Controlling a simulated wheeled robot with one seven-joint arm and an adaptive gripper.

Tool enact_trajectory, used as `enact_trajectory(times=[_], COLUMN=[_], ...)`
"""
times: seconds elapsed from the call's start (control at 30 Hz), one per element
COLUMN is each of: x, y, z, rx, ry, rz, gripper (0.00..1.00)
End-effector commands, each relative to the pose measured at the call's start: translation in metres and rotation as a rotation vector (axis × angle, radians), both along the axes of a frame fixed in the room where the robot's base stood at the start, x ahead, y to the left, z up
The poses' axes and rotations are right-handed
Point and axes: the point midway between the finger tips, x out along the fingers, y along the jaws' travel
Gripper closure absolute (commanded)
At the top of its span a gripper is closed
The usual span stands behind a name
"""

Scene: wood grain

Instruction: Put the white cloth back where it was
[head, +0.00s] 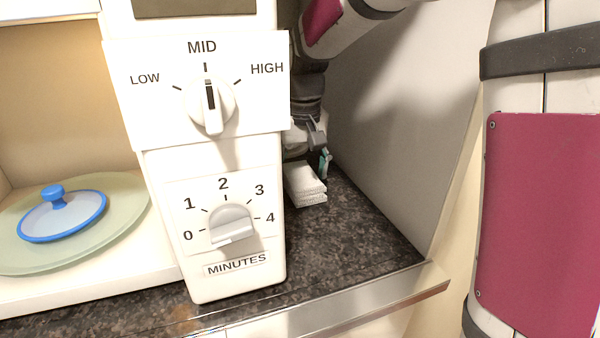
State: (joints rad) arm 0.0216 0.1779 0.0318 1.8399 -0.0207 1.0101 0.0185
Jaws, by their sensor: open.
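The white cloth (306,184) lies folded on the dark speckled counter, in the gap between the microwave and the grey side wall. Its left edge is partly hidden by the microwave's control panel. My gripper (310,158) points down just behind and above the cloth, with one teal-tipped finger visible at the cloth's far side. The other finger is mostly hidden behind the panel. The gripper is open. I cannot tell whether a finger touches the cloth.
The microwave control panel (215,190) with two knobs stands close on the left. A green plate (120,215) with a blue-rimmed lid (62,217) sits inside the microwave. The grey wall (400,130) bounds the right. The counter (345,245) in front of the cloth is clear.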

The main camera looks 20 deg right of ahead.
Motion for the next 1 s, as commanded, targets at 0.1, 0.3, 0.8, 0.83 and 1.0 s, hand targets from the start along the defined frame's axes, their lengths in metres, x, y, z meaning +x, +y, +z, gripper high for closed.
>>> enact_trajectory(times=[0.1,0.3,0.8,0.83,1.0], x=[0.0,-0.001,-0.012,-0.012,-0.022], y=[0.0,0.0,0.001,0.001,0.001], z=[0.002,0.024,0.111,0.114,0.122], rx=[0.0,0.0,0.001,0.001,0.0], ry=[-0.001,-0.005,-0.002,-0.002,-0.012], rz=[0.0,0.0,0.0,0.0,0.0], gripper=[0.27,0.27,0.27,0.27,0.27])
